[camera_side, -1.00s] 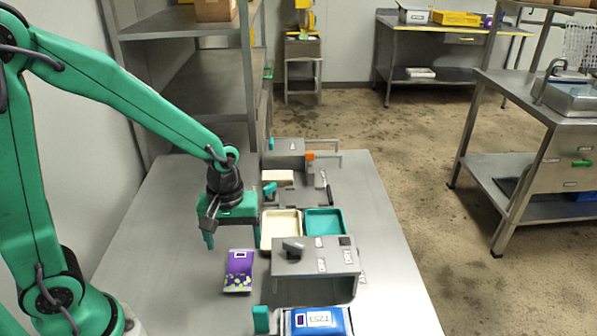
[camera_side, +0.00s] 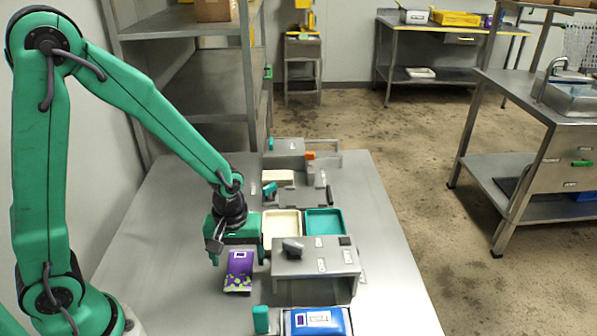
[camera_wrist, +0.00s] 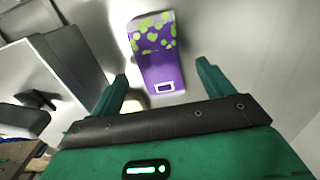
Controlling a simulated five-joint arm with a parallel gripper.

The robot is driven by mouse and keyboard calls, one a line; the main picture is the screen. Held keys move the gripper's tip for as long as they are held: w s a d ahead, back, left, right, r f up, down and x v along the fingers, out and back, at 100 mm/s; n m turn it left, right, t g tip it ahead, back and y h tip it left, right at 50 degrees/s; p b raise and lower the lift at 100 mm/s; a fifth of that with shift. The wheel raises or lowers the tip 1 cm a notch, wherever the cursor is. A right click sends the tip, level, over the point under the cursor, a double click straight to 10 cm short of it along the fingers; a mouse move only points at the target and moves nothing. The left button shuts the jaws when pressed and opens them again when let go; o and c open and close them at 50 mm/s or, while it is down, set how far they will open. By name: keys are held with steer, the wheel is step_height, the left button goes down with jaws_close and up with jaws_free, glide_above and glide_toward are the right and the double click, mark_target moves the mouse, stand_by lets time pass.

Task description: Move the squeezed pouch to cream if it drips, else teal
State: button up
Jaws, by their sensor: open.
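A purple pouch with green spots (camera_side: 239,272) lies flat on the bench, left of the grey box. It also shows in the wrist view (camera_wrist: 158,67), just beyond and between my fingertips. My gripper (camera_side: 238,259) is open and empty, its fingers above the pouch's far end; the wrist view shows both fingers (camera_wrist: 162,78) apart. The cream tray (camera_side: 281,212) and the teal tray (camera_side: 341,224) sit side by side behind the grey box, and look empty. A blue pouch (camera_side: 340,320) with a white label lies at the near edge. I cannot make out drips on either pouch.
The grey box (camera_side: 315,262) with a dark knob and small labels stands right of the purple pouch. A teal block (camera_side: 261,319) is beside the blue pouch. Grey fixtures (camera_side: 284,152) and a cream block (camera_side: 278,178) stand farther back. The bench's left side is clear.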

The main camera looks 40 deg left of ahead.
steer(key=shift+f, duration=1.2)
steer(key=c, duration=1.1)
steer(key=shift+r, duration=0.1)
steer(key=shift+r, duration=1.95)
steer(key=s+d+r, duration=0.7)
steer(key=d, duration=0.2)
steer(key=shift+s, duration=0.15)
